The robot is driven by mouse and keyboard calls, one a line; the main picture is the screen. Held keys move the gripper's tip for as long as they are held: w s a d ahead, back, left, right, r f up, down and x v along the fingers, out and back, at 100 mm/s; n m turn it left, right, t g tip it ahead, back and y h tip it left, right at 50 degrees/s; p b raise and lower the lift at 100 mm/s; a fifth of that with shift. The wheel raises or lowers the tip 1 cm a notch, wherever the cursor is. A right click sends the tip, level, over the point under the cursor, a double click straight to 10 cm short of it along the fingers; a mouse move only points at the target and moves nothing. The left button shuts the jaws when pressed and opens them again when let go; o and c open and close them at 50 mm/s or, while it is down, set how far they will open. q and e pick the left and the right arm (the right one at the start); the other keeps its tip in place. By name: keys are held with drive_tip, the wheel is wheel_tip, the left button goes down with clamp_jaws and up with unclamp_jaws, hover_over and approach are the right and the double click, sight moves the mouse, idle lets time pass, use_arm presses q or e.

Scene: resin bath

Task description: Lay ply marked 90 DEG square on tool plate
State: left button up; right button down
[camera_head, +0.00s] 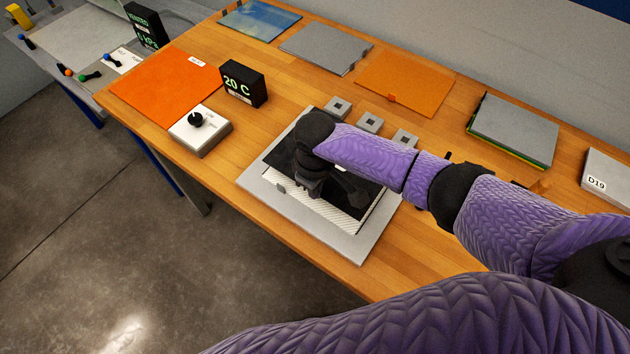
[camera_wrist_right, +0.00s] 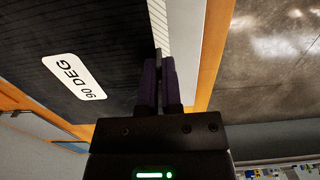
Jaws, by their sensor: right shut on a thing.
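The grey tool plate (camera_head: 308,222) lies on the wooden table. A black ply (camera_head: 352,192) is over it, and a white striped layer shows along its near and right edges. In the right wrist view the black ply (camera_wrist_right: 100,45) carries a white label reading 90 DEG (camera_wrist_right: 75,77). My right gripper (camera_head: 312,194) is at the ply's near edge, and its fingers (camera_wrist_right: 160,65) are shut on that edge. My arm hides part of the ply and its far side. I cannot tell whether the ply touches the layer beneath all over. My left gripper is not in view.
Several small grey blocks (camera_head: 369,122) stand behind the plate. A white box with a black knob (camera_head: 200,130) and a 20 C display (camera_head: 243,83) stand to the left. Orange sheets (camera_head: 165,88), grey sheets (camera_head: 325,47) and a stack (camera_head: 513,130) lie along the table.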

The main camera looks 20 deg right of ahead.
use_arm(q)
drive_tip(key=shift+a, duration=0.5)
use_arm(e)
drive_tip(key=shift+f, duration=0.1)
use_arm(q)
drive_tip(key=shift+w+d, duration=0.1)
use_arm(e)
drive_tip(key=shift+p, duration=0.35)
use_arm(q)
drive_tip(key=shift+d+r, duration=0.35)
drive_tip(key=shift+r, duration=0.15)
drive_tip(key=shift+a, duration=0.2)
